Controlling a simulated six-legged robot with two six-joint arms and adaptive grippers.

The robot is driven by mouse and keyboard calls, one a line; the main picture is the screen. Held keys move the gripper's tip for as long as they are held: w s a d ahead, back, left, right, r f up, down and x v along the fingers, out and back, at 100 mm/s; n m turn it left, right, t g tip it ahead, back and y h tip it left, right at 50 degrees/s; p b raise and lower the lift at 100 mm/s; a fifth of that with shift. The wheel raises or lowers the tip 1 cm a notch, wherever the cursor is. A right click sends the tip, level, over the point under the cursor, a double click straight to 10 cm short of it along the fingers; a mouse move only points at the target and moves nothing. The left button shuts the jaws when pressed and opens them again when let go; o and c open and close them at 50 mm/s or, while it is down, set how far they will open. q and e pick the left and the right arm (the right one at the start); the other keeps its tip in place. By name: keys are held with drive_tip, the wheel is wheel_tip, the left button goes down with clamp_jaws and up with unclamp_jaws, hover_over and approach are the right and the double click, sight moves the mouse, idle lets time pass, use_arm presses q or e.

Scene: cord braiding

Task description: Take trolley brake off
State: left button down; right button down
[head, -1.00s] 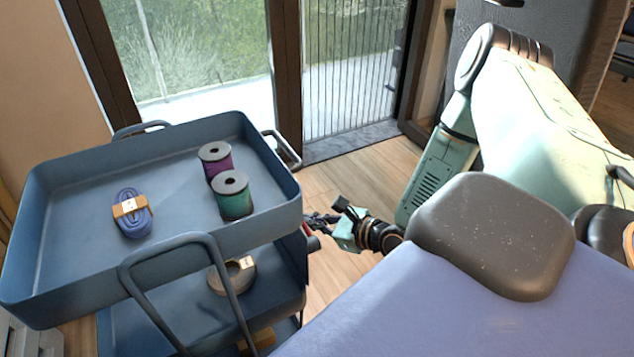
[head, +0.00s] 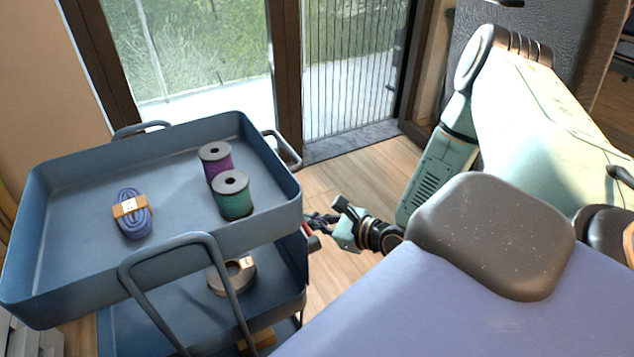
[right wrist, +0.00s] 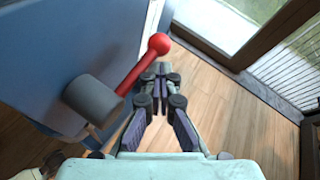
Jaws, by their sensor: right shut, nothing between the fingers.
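The blue trolley (head: 60,285) stands at the left in the head view, and its side wall (right wrist: 60,45) fills the left of the right wrist view. On that side is the brake lever (right wrist: 132,76), a red rod with a red ball end, tilted up and right from a dark grey hub (right wrist: 93,98). Only a bit of red (head: 312,241) shows in the head view. My right gripper (right wrist: 161,68) is shut and empty, its fingertips just right of the lever below the ball; I cannot tell whether they touch. It is beside the trolley in the head view (head: 314,221). My left gripper is not in view.
The top tray holds a purple spool (head: 216,162), a green spool (head: 233,198) and a bundled blue cord (head: 133,222). A tan roll (head: 232,278) sits on a lower shelf. A padded bench (head: 440,310) is at front right. Wooden floor (head: 335,180) is clear toward the glass door.

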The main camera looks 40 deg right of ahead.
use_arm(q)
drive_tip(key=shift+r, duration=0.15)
use_arm(e)
drive_tip(key=shift+r, duration=0.2)
use_arm(q)
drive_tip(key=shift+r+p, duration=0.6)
drive_tip(key=shift+p, duration=0.15)
use_arm(e)
drive_tip(key=shift+r, duration=0.65)
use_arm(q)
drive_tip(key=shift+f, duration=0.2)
use_arm(e)
drive_tip(key=shift+f, duration=0.15)
